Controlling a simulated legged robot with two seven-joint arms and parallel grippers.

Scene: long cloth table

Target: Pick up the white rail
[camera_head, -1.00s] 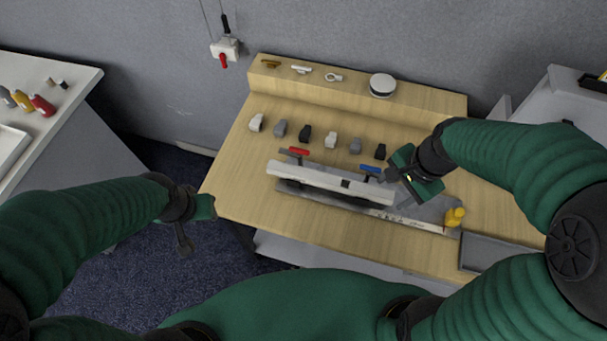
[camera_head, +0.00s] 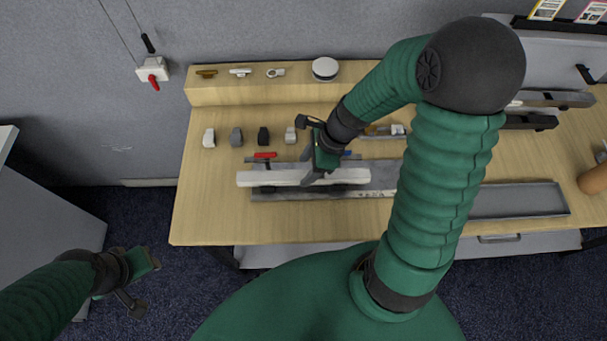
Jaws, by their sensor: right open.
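The white rail (camera_head: 262,179) is a long pale bar lying left to right over a grey metal fixture (camera_head: 290,195) on the wooden table. My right gripper (camera_head: 309,177) is open, with its fingers at the middle of the rail and overlapping it from above. The arm and gripper hide part of the rail, and I cannot tell whether the fingers touch it. A red handle (camera_head: 265,155) and a partly hidden blue handle (camera_head: 347,153) are just behind the rail. My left gripper (camera_head: 140,285) hangs over the floor, away from the table; its opening is unclear.
Several small grey, white and black blocks (camera_head: 237,137) stand in a row behind the rail. A raised ledge (camera_head: 220,92) at the back holds small fittings and a round white-topped object (camera_head: 325,68). A grey tray (camera_head: 520,200) lies right.

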